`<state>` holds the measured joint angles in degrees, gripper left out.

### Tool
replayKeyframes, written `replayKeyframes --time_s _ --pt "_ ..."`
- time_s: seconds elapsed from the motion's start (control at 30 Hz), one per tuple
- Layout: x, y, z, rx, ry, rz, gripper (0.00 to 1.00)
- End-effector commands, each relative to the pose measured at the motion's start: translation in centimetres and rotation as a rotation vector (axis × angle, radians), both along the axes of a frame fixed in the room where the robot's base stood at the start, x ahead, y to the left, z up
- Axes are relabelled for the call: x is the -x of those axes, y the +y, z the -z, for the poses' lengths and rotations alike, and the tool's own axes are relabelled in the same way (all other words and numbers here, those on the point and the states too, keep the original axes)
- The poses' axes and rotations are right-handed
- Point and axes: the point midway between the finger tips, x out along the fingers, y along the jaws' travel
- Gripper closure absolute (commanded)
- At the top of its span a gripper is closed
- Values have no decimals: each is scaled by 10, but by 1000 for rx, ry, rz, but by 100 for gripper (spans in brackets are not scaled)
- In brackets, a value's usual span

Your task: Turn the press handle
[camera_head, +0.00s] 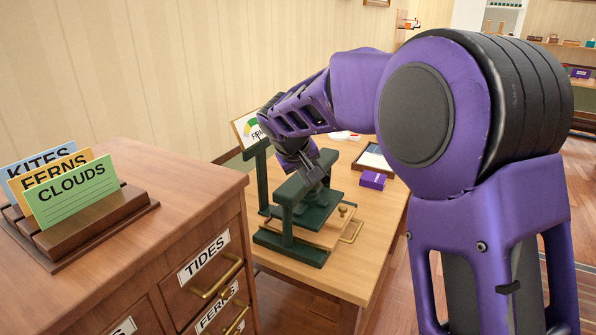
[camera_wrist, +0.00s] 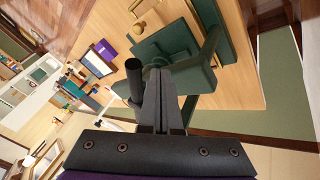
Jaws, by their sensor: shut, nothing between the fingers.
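The green press (camera_head: 300,222) stands on the wooden table, with a flat green plate between its uprights. My gripper (camera_head: 312,178) is over the press, pointing down, with its fingers shut and empty. In the wrist view, the shut fingers (camera_wrist: 162,78) reach toward the green press frame (camera_wrist: 200,75). A dark upright cylinder, which looks like the press handle grip (camera_wrist: 134,78), stands just left of the fingers. I cannot tell whether they touch. In the head view, a dark piece that may be this grip (camera_head: 327,157) shows beside my gripper. The handle's hub is partly hidden by the fingers.
A wooden cabinet (camera_head: 150,180) with a card rack (camera_head: 90,225) stands at the left. The table (camera_head: 370,245) bears a purple box (camera_head: 373,180) and a framed tray (camera_head: 372,163) behind the press. A dial sign (camera_head: 247,128) stands behind it at left. Brass fittings (camera_head: 352,232) project at the press's right.

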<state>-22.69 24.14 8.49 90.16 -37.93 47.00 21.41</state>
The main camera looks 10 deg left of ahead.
Motion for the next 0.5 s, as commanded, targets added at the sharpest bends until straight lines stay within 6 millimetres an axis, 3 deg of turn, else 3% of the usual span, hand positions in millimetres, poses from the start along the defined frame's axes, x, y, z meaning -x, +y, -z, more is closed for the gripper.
replayKeyframes --time_s 0.2,0.5 --pt "-11 -16 3 0 1 0 100" --pt "-13 -18 4 0 1 -1 100"
